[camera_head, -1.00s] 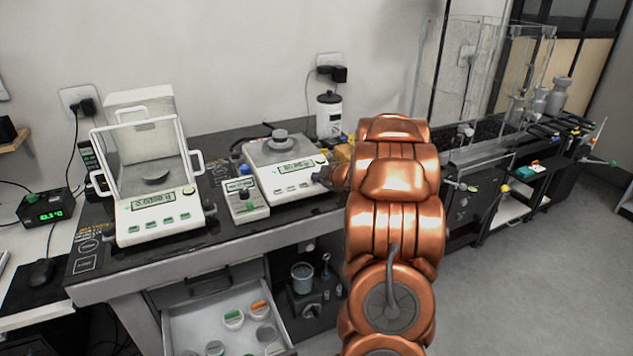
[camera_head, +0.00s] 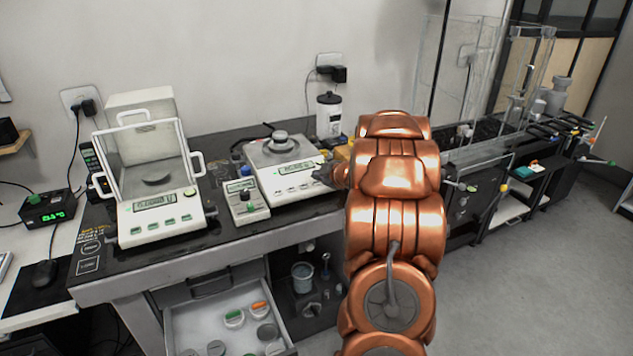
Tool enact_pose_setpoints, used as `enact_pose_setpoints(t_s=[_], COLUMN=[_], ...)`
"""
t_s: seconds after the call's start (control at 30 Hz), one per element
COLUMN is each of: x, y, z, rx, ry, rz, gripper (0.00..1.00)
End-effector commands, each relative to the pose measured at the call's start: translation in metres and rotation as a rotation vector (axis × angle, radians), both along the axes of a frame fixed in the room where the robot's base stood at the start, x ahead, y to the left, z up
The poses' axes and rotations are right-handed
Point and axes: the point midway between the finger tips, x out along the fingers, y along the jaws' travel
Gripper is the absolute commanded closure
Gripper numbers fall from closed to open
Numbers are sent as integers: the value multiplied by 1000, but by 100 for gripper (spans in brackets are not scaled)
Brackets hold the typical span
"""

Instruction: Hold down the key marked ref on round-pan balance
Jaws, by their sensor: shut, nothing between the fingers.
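The left balance (camera_head: 160,225) is white, with a glass draft shield around a dark round pan (camera_head: 156,180). It has a lit display and a row of green-marked keys on its front. The middle balance (camera_head: 291,187) has a flat, square-looking metal plate with a round grey piece (camera_head: 279,139) on it, a display and front keys. Key lettering is too small to read. My gripper (camera_head: 323,176) is shut and empty at the right front corner of the middle balance. My arm hides most of it, and I cannot tell whether it touches a key.
A small device with a display (camera_head: 246,200) stands between the balances. An open drawer (camera_head: 200,314) with several small round items juts out below. My copper arm covers the table's right part.

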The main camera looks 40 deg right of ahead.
Motion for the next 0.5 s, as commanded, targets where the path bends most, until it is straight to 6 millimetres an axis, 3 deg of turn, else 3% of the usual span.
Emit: enact_pose_setpoints(t_s=[0.23, 0.5], x=[-1, -6], y=[0, 2], z=[6, 27], rx=[-1, -1], ry=[0, -1], rz=[0, 1], gripper=[100, 100])
